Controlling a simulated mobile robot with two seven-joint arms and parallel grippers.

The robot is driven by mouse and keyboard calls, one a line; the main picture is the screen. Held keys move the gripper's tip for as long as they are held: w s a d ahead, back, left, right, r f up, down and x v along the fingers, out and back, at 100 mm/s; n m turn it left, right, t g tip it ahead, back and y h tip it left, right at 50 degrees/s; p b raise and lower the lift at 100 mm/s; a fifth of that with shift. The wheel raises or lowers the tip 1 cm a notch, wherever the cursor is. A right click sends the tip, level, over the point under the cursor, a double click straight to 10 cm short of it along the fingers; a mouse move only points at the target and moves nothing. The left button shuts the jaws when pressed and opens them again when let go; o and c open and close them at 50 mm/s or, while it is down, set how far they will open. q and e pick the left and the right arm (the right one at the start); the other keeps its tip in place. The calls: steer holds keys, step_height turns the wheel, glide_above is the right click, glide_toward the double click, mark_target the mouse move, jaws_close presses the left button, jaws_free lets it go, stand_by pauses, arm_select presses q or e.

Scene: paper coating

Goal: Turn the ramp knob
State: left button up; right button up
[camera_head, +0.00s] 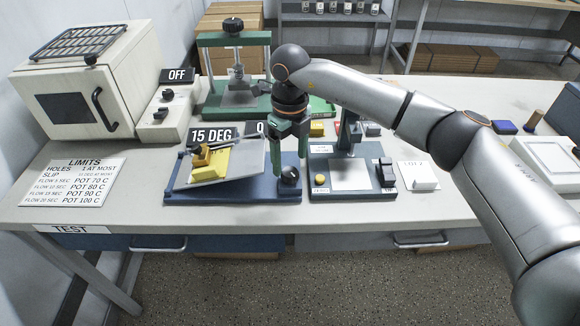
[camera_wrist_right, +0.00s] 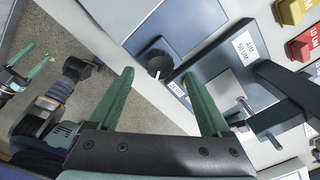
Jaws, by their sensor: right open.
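The ramp is a tilted plate (camera_head: 238,160) on a blue base (camera_head: 235,195), with a yellow piece (camera_head: 205,165) at its left end and a "15 DEG" sign (camera_head: 211,135) behind it. Its round black knob (camera_head: 290,176) with a white mark sits at the base's right end. My right gripper (camera_head: 290,158) is open, pointing down just above and behind the knob. In the right wrist view, the knob (camera_wrist_right: 155,63) shows beyond and between the open fingertips (camera_wrist_right: 158,74), apart from them.
A blue-based stand (camera_head: 352,190) with a pale plate and black switch is close right of the knob. A green press (camera_head: 235,75) stands behind the ramp, and a white oven (camera_head: 85,85) at left. A limits card (camera_head: 72,182) lies at the table's left front.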

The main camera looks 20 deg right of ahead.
mark_target(290, 172)
step_height(290, 172, up, 9)
steer(key=shift+f+b, duration=0.15)
steer(key=shift+b, duration=0.15)
steer(key=shift+s+f, duration=0.1)
stand_by(2.4)
